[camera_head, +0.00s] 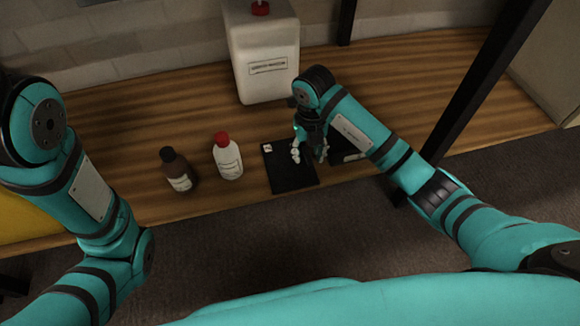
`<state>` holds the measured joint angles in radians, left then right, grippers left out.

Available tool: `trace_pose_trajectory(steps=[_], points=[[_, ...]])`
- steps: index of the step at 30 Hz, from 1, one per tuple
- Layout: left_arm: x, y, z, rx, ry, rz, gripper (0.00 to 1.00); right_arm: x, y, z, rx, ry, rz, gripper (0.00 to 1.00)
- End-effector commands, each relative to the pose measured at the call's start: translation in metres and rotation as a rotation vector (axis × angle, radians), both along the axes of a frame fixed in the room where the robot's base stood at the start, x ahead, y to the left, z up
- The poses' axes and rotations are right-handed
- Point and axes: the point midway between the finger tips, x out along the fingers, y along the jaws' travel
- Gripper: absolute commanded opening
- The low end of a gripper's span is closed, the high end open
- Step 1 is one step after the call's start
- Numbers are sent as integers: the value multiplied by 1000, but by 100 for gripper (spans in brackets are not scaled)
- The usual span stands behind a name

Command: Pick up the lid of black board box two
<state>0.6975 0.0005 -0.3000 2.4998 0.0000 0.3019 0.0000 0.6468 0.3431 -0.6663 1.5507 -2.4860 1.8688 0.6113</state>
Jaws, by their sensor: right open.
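A flat black board or box (285,177) lies on the wooden table near its front edge, with a small white label at its far left corner. A second dark piece (340,144) with a white label on its near side lies just right of it, partly hidden by my right arm. I cannot tell which of them is box two, nor make out a separate lid. My right gripper (309,157) is open and points down over the right part of the left black board. I cannot tell whether its fingertips touch the board. My left gripper is out of view.
A white bottle with a red cap (228,160) and a brown bottle with a dark cap (176,172) stand left of the board. A large white canister (264,60) stands behind. A black post (485,80) rises at the right. The table (120,100) is bare at back left.

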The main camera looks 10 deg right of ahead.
Motion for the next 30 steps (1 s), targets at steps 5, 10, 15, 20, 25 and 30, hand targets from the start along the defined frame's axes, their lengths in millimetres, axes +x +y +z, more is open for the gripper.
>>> trace_pose_trajectory(steps=[5,10,15,20,25,30], points=[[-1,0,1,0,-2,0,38,0,0,0,1,-1,0,40],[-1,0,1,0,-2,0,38,0,0,0,1,-1,0,25],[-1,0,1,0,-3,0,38,0,0,0,1,-1,0,2],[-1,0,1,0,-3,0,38,0,0,0,1,-1,0,0],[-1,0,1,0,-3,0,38,0,0,0,1,-1,1,0],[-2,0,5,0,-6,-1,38,1,0,7,0,-2,1,0]])
